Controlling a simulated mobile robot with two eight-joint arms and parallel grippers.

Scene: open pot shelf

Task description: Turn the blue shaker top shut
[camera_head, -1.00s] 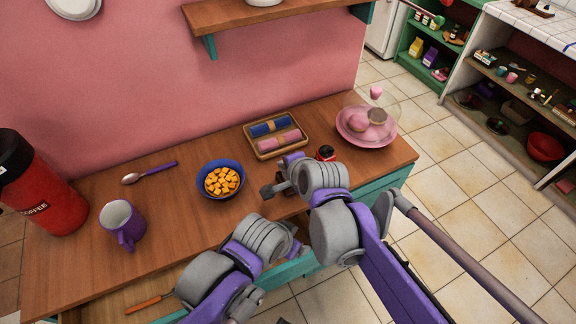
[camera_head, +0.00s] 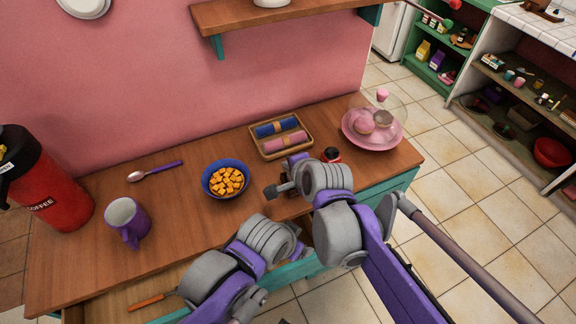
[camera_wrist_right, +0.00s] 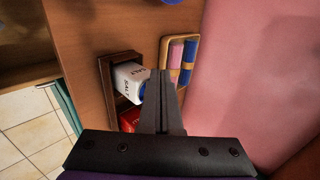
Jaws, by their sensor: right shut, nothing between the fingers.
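In the right wrist view a white salt shaker (camera_wrist_right: 127,76) sits in a dark wooden caddy (camera_wrist_right: 106,82). Its blue top (camera_wrist_right: 141,91) shows as a small strip, partly hidden by my fingers. My right gripper (camera_wrist_right: 159,76) is shut and empty, its fingers right beside or over the blue top; I cannot tell whether they touch it. In the head view my right gripper (camera_head: 284,196) is at the counter's front edge, largely hidden by its own wrist, and the salt shaker is hidden there. My left gripper is not in view.
A red shaker (camera_wrist_right: 130,119) is in the same caddy, close to my fingers. A tray with rolled cloths (camera_head: 259,145), a blue bowl of orange cubes (camera_head: 226,180) and a pink plate (camera_head: 351,135) stand nearby. A purple mug (camera_head: 127,222) and red coffee flask (camera_head: 60,205) are left.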

